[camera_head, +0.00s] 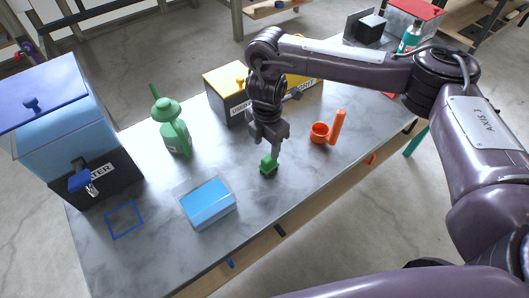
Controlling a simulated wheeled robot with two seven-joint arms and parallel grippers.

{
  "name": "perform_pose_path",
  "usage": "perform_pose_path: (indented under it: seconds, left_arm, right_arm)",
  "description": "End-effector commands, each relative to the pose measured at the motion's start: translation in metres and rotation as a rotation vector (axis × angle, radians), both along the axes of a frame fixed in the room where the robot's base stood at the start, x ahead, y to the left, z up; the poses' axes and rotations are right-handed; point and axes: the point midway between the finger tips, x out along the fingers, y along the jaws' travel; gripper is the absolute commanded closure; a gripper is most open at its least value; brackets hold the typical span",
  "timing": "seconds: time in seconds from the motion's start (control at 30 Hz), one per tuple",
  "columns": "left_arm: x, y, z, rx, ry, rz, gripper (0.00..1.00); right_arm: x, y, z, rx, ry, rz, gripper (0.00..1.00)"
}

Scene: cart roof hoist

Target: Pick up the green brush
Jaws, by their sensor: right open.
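The green brush (268,168) is small and stands on the grey table, right of the table's middle. My right gripper (271,152) points down directly above it, with its fingers at the top of the brush. The fingers are open; whether they touch the brush I cannot tell. The upper part of the brush is partly hidden by the fingers. My left gripper is out of view.
An orange cup (320,133) with an upright orange piece is right of the brush. A yellow-lidded black box (228,98) stands behind. The table's front edge (262,222) is close.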

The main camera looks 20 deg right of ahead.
Motion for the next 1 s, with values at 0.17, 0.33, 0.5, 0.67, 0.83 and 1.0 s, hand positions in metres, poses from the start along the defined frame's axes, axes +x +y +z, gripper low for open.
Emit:
perform_pose_path:
  seconds: [0.17,0.33,0.5,0.67,0.83,1.0]
  left_arm:
    - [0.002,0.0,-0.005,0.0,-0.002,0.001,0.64]
    - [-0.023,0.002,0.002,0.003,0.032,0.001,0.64]
    - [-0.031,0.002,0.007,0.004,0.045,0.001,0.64]
    - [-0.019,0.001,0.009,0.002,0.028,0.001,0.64]
    - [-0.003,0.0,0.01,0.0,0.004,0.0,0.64]
    - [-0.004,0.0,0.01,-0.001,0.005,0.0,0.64]
  right_arm:
    - [-0.001,-0.001,-0.021,0.0,0.005,-0.001,0.49]
    - [-0.002,-0.004,-0.038,-0.004,0.006,-0.001,0.49]
    - [-0.001,-0.006,-0.065,-0.003,0.005,0.0,0.49]
    - [-0.001,-0.006,-0.075,-0.001,0.003,0.001,0.49]
    - [-0.001,-0.006,-0.076,-0.001,0.003,0.001,0.49]
    - [-0.001,-0.006,-0.076,-0.001,0.002,0.001,0.67]
